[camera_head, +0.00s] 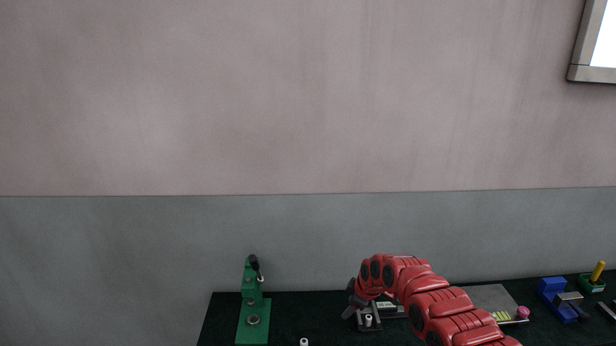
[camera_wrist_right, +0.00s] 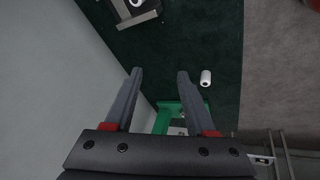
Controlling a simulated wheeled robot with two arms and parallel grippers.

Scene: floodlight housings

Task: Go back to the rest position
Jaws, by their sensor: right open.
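My right arm is red and reaches in from the lower right in the head view. Its gripper (camera_head: 352,300) is over the dark table (camera_head: 300,306), and the fingertips are small and partly hidden there. In the right wrist view the gripper (camera_wrist_right: 159,73) has its two grey fingers well apart with nothing between them. The green press-like stand (camera_head: 252,305) is on the table to the left of the gripper; part of it shows beyond the fingers in the wrist view (camera_wrist_right: 192,108). My left gripper is not in view.
A dark fixture with a white cylinder (camera_head: 369,321) is below the right gripper. A loose white cylinder (camera_wrist_right: 206,78) lies on the table. A grey plate (camera_head: 490,297), a blue vise-like fixture (camera_head: 553,288) and a yellow-handled tool (camera_head: 598,270) are at the right. A wall stands behind the table.

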